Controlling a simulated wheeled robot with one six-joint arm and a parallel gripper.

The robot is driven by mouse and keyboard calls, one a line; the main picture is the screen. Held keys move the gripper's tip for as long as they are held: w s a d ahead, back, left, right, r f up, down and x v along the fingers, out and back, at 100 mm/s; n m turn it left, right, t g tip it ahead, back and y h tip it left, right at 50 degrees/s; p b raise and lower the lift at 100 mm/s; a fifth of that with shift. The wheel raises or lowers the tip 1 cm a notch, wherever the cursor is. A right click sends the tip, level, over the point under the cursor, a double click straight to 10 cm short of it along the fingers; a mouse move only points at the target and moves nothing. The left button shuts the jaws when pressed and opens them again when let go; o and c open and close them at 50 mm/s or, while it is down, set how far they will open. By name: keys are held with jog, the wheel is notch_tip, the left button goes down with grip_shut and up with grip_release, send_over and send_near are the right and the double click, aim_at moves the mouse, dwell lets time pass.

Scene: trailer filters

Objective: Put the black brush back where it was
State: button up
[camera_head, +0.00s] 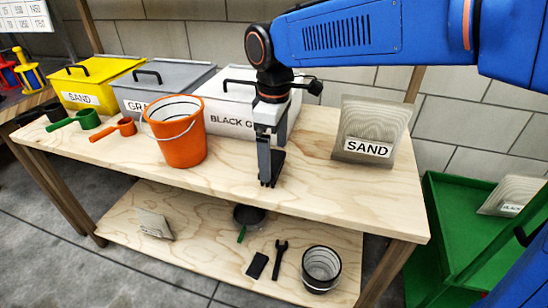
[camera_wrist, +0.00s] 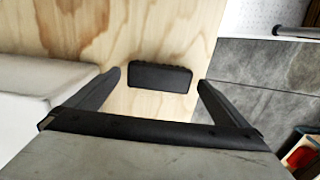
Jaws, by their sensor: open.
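The black brush (camera_wrist: 160,77) lies on the wooden tabletop in the wrist view, a dark block with a rough upper edge. It sits between the two fingertips of my gripper (camera_head: 268,183), with bare wood showing on both sides of it. My gripper is open and points down at the tabletop in front of the white bin. In the head view a dark block (camera_head: 278,160) beside my fingers appears to be the same brush, partly hidden by them.
The orange bucket (camera_head: 180,133) stands left of my gripper; the white bin (camera_head: 238,121) is behind it. A SAND bag (camera_head: 368,130) stands at right.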

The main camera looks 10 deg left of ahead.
aim_at(274, 162)
notch_tip(274, 162, up, 10)
dwell(0.4)
